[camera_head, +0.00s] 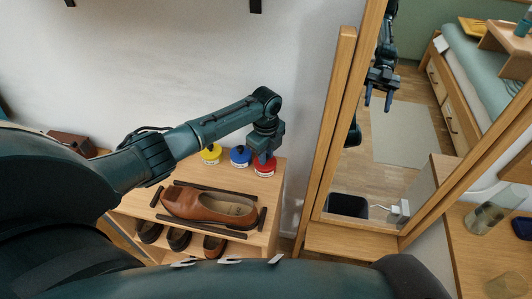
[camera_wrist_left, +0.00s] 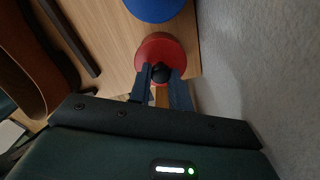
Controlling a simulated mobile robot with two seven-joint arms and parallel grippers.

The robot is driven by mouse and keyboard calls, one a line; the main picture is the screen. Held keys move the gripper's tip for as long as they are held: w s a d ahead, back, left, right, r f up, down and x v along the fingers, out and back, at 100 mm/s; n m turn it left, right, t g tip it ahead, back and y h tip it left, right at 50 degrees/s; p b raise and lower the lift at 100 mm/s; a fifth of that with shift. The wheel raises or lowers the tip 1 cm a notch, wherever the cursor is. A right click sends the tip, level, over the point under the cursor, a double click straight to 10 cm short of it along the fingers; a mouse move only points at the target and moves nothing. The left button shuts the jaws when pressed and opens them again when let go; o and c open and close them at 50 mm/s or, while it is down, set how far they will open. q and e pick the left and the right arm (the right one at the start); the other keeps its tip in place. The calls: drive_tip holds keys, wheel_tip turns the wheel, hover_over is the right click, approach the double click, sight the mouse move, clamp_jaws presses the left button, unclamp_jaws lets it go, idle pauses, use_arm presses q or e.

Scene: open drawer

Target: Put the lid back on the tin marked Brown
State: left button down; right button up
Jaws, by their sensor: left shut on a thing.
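My left gripper (camera_head: 263,155) points down at the red tin (camera_head: 265,170) at the right end of a row on the shelf top. In the left wrist view its fingers (camera_wrist_left: 161,80) are shut on the black knob (camera_wrist_left: 160,72) of the red lid (camera_wrist_left: 155,48). The lid appears to sit on the red tin; the gripper partly covers it. The blue-lidded tin (camera_head: 240,157) stands just left of it, and the yellow-lidded tin (camera_head: 211,154) is further left. Labels show on the tins, but I cannot read which says Brown. My right gripper is not directly in view.
A brown shoe (camera_head: 208,206) lies on the shelf top among dark strips, in front of the tins. More shoes (camera_head: 178,238) stand on the level below. A wood-framed mirror (camera_head: 338,130) stands to the right, reflecting a gripper and the room. The wall is close behind.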

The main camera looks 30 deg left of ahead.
use_arm(q)
drive_tip(key=c, duration=1.2)
unclamp_jaws()
drive_tip(key=shift+o, duration=0.5)
drive_tip(key=o, duration=0.4)
